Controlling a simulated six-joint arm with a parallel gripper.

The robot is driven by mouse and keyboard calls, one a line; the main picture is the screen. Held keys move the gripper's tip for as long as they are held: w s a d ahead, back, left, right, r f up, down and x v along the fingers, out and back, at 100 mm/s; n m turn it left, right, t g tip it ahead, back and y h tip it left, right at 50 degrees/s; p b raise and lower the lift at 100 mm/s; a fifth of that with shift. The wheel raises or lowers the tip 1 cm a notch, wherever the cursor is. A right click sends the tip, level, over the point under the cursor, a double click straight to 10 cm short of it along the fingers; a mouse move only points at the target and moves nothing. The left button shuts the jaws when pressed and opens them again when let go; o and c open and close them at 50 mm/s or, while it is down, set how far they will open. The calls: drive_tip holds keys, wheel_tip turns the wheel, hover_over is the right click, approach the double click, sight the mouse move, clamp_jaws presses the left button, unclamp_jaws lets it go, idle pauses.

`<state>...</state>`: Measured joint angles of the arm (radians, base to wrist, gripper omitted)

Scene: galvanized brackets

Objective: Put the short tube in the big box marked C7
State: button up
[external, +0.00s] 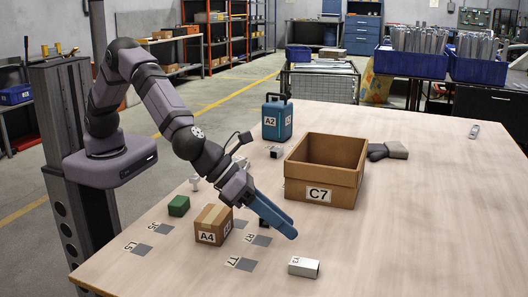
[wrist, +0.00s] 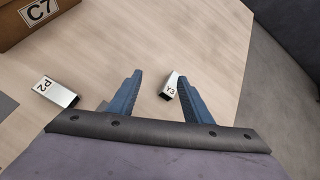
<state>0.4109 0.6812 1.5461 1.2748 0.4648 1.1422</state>
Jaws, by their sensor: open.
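A short silver tube marked Y3 (wrist: 170,86) lies on the table between my open fingers in the wrist view, nearer the right finger and apart from both. The tube also shows at the front of the table in the external view (external: 304,267). My gripper (wrist: 160,76) is open and empty; in the external view (external: 291,228) it points down towards the right, above the table, left of and behind the tube. The open brown box marked C7 (external: 319,195) stands behind my gripper. Its corner shows at the upper left of the wrist view (wrist: 62,22).
A longer-looking silver tube marked P2 (wrist: 56,92) lies left of my left finger. A carton marked A4 (external: 213,225), a green block (external: 178,206) and a blue case marked A2 (external: 277,120) stand nearby. The table's right side is mostly clear.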

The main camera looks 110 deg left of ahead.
sight(303, 262)
drive_tip(key=shift+s+d+f+m+g+h, duration=0.15)
drive_tip(key=shift+s+d+f+m+h, duration=0.1)
drive_tip(key=shift+d+m, duration=0.25)
drive_tip(key=shift+s+d+f+m+g+h, duration=0.15)
drive_tip(key=shift+d+m+h, duration=0.1)
drive_tip(key=shift+d+m, duration=0.65)
drive_tip(key=shift+m, duration=0.1)
drive_tip(key=m, duration=0.2)
drive_tip(key=shift+d+m, duration=0.15)
drive_tip(key=shift+m, duration=0.15)
drive_tip(key=shift+d+p+x, duration=0.1)
drive_tip(key=shift+p+x, duration=0.1)
drive_tip(key=shift+x, duration=1.65)
drive_tip(key=shift+d+p+x, duration=0.15)
drive_tip(key=shift+p+x, duration=0.05)
drive_tip(key=shift+x, duration=1.65)
drive_tip(key=shift+w+r, duration=0.15)
clamp_jaws()
